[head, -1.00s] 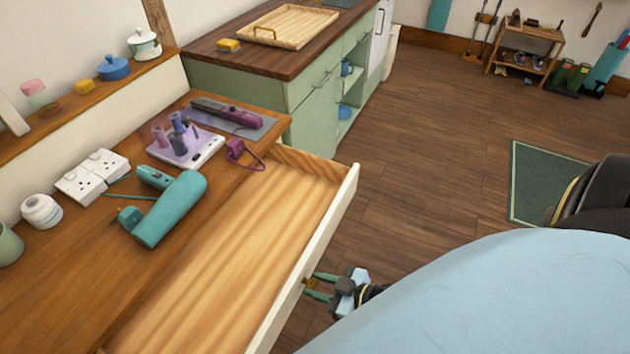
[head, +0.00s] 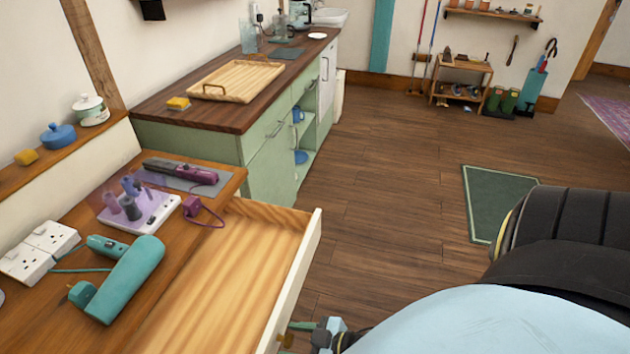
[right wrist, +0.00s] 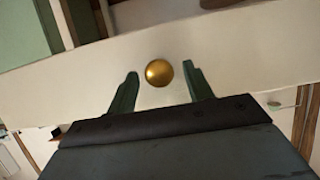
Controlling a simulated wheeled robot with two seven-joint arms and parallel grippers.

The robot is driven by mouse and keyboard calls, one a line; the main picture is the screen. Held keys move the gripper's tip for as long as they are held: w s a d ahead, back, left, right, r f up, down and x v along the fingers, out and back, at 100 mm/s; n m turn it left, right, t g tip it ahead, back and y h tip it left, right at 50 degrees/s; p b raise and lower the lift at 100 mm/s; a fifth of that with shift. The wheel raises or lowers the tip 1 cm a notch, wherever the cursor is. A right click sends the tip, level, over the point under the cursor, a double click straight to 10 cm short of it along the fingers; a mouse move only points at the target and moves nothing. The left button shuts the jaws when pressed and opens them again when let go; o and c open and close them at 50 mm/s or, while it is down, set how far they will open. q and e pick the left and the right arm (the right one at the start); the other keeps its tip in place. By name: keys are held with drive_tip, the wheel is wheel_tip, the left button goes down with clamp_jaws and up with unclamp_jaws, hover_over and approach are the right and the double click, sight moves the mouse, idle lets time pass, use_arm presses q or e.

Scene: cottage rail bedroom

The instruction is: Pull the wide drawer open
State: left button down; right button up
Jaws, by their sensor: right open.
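The wide drawer (head: 295,275) stands pulled out of the wooden desk, its pale wood inside bare and empty where it shows. Its cream front runs down the right side, and the near end is cut off by the picture's bottom edge. A small brass knob (right wrist: 158,72) sits on the front, and it also shows in the head view (head: 286,340). My right gripper (right wrist: 163,76) is open, its green fingers on either side of the knob with gaps to both. In the head view the right gripper (head: 298,328) is beside the drawer front. My left gripper is out of view.
A green cabinet (head: 270,165) stands behind the drawer. Wooden floor (head: 385,210) is clear to the right.

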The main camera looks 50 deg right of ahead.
drive_tip(key=shift+s+d+r, duration=0.2)
drive_tip(key=shift+s, duration=0.2)
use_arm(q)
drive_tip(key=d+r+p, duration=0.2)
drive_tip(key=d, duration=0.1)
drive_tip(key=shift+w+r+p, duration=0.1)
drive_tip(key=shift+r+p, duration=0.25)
use_arm(e)
drive_tip(key=v, duration=1.2)
drive_tip(key=shift+s+d, duration=0.15)
drive_tip(key=shift+d, duration=0.05)
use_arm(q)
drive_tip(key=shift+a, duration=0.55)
